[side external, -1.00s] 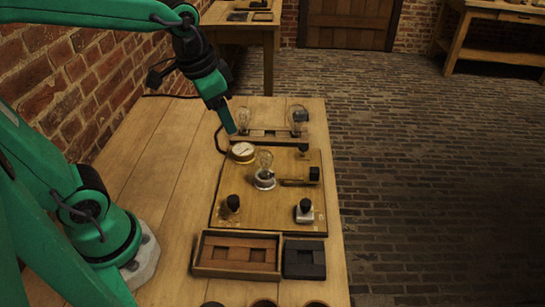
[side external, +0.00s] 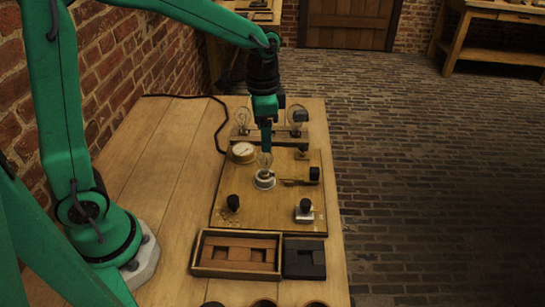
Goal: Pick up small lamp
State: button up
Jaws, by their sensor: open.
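A clear glass lamp (side external: 264,161) stands upright in a pale round socket (side external: 264,180) near the middle of the wooden board (side external: 232,185). Two more clear lamps stand at the back, one on the left (side external: 242,117) and one with a dark patch on the right (side external: 297,115). I cannot tell for sure which is the small lamp. My gripper (side external: 266,147) points down, open, and its tips overlap the top of the middle lamp in this view. Whether they touch it is unclear. The gap between the fingers is hidden by the viewing angle.
A round brass-rimmed meter (side external: 243,152) lies left of the middle lamp. A dark-handled bar switch (side external: 302,180) is on the right. Two black knobs (side external: 233,203) (side external: 305,206) stand nearer. A wooden tray (side external: 198,255) and a black block (side external: 304,259) lie in front.

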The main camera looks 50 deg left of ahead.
aim_at(265, 156)
jog(key=shift+f, duration=0.15)
jog(key=shift+f, duration=1.15)
jog(key=shift+f, duration=0.15)
jog(key=shift+d+f, duration=0.1)
jog(key=shift+f, duration=2.35)
jog(key=c, duration=1.1)
